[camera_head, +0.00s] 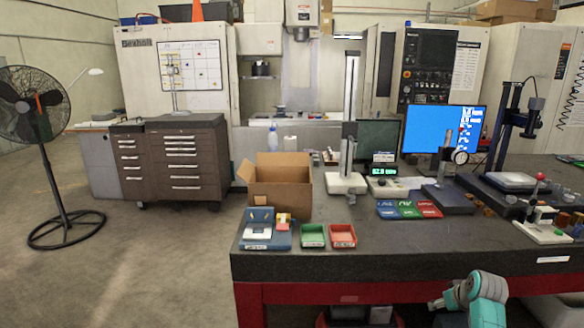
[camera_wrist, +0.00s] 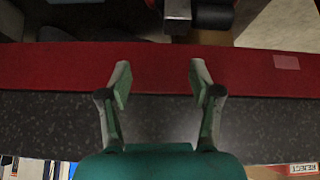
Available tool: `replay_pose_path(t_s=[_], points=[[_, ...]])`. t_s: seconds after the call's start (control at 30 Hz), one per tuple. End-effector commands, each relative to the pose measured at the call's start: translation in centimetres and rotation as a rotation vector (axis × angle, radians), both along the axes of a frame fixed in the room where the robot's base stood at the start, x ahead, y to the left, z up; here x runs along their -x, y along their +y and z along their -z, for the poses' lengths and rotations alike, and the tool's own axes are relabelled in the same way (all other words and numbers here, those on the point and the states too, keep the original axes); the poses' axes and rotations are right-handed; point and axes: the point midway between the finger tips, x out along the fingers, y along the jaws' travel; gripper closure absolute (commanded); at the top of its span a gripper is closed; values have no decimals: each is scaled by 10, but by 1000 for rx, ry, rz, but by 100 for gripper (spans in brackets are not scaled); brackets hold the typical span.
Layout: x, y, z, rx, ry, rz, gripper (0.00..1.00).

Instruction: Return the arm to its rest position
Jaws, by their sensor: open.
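My gripper (camera_wrist: 160,78) is open and empty in the wrist view, its two fingers spread apart. It is over the table's red front edge (camera_wrist: 150,68) and dark speckled top (camera_wrist: 50,115), with nothing between the fingers. In the head view, part of my teal arm (camera_head: 484,292) shows at the lower right, in front of the table's red front (camera_head: 300,293). I cannot clearly make out the gripper's fingers there.
The dark worktable (camera_head: 380,262) holds a cardboard box (camera_head: 283,190), a blue fixture (camera_head: 266,234), a green tray (camera_head: 313,236), a red tray (camera_head: 342,236) and a dial gauge stand (camera_head: 449,190). The table's front right top is largely clear. A fan (camera_head: 56,170) stands left.

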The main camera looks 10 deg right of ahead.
Motion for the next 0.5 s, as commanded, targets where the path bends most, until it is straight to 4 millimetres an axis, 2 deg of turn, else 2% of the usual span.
replay_pose_path(t_s=[0.03,0.2,0.37,0.5], points=[[5,18,21,2,-9,-1,36],[24,68,74,21,-57,5,36],[50,116,113,36,-106,8,36],[79,156,141,49,-147,8,36]])
